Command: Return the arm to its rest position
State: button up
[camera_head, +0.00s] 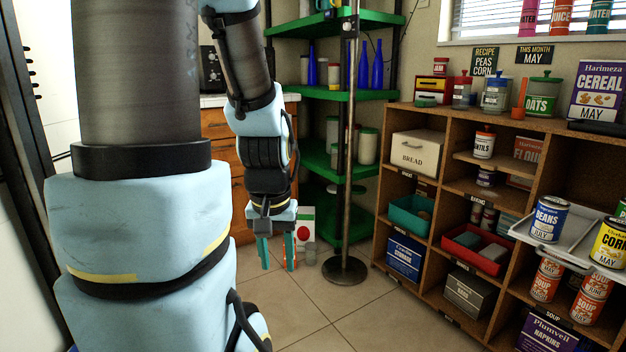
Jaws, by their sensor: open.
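My gripper (277,253) points straight down in the middle of the head view, above the tiled floor. Its two teal fingers are apart, with nothing between them. My arm hangs in light blue and grey links, folded at the left and centre of the view. The large near links hide much of the room's left side. The gripper is well to the left of the wooden shelf unit (380,232) and touches nothing that I can see.
A metal pole on a round black base (345,270) stands right of my gripper, before green corner shelves (372,97). A white tray (520,232) with a beans can (549,219) and a corn can (609,243) juts from the shelf unit.

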notch_tip(320, 180, up, 24)
jog(key=p, duration=2.2)
jog(key=shift+r, duration=0.15)
